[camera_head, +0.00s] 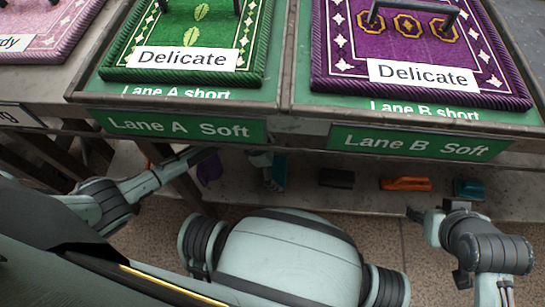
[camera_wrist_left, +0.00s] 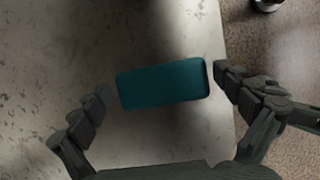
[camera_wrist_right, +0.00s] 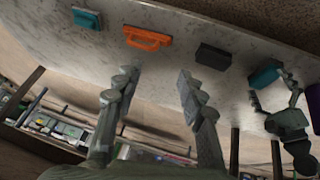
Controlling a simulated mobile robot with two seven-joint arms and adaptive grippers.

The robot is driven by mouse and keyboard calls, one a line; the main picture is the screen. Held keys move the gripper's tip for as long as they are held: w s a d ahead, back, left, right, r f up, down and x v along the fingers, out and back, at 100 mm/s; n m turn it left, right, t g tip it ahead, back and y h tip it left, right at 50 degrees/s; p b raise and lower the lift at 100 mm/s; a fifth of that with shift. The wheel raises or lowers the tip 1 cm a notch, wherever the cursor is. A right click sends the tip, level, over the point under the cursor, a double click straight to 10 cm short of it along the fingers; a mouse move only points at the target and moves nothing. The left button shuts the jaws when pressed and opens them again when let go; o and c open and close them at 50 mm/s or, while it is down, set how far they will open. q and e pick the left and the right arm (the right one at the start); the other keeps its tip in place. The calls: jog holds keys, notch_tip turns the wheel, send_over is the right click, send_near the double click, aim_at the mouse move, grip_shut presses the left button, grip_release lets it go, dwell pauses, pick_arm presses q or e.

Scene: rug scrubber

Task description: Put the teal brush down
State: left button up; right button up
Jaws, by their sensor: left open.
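A teal brush (camera_wrist_left: 163,84) lies on the grey shelf (camera_wrist_left: 60,60) in the left wrist view, between the parted fingers of my left gripper (camera_wrist_left: 161,80). Gaps show between the brush and both fingers. It also shows in the head view (camera_head: 280,172), partly hidden, and in the right wrist view (camera_wrist_right: 265,76). My left gripper is open. A second teal brush (camera_head: 470,188) lies at the right end of the row, also seen in the right wrist view (camera_wrist_right: 87,18). My right gripper (camera_wrist_right: 156,76) is open and empty, in front of the shelf.
A black brush (camera_head: 336,178), an orange brush (camera_head: 405,184) and a purple brush (camera_head: 209,168) lie on the same low shelf. Above it, green (camera_head: 148,60) and purple (camera_head: 350,45) rugs lie on the Lane A and Lane B trays. The tray edge overhangs the shelf.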

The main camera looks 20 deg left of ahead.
pick_arm(q)
jog(key=shift+p+v, duration=0.85)
jog(key=shift+v, duration=0.05)
pick_arm(e)
jog(key=s+d+f+g+h, duration=0.1)
jog(key=s+d+f+g, duration=0.1)
jog(key=s+d+g, duration=0.15)
pick_arm(q)
jog(key=p+v, duration=0.4)
jog(key=shift+p, duration=0.4)
pick_arm(e)
notch_tip(320, 180, down, 13)
jog(key=shift+w+a+y, duration=0.2)
jog(key=shift+a+y, duration=0.2)
pick_arm(q)
jog(key=shift+s, duration=0.1)
